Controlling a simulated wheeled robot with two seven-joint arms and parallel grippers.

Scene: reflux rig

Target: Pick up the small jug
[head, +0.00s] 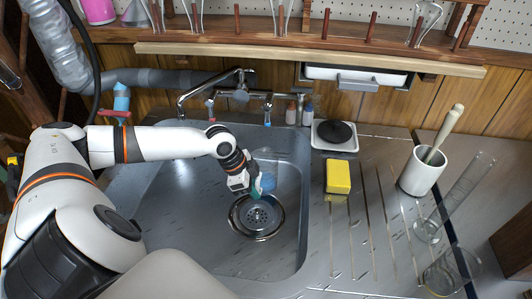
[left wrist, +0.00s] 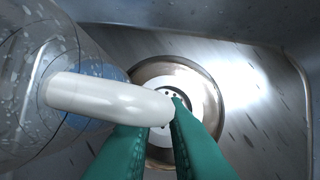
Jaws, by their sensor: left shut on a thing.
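The small jug is a clear vessel with a white handle. In the left wrist view its clear body (left wrist: 35,50) fills the left side, and its white handle (left wrist: 95,97) reaches across to between my green fingertips. In the head view the jug (head: 268,176) is faint and bluish, just right of my left gripper (head: 256,189). The gripper is inside the sink, over the drain, shut on the handle. I cannot tell whether the jug touches the sink floor. My right gripper is not in view.
The sink (head: 185,215) has a round drain (head: 262,228) and a tap (head: 225,90) behind. Right of it are a yellow sponge (head: 338,176), a hotplate (head: 334,134), a white mortar with pestle (head: 418,174), and clear glassware (head: 465,190). A wooden shelf (head: 320,58) spans the back.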

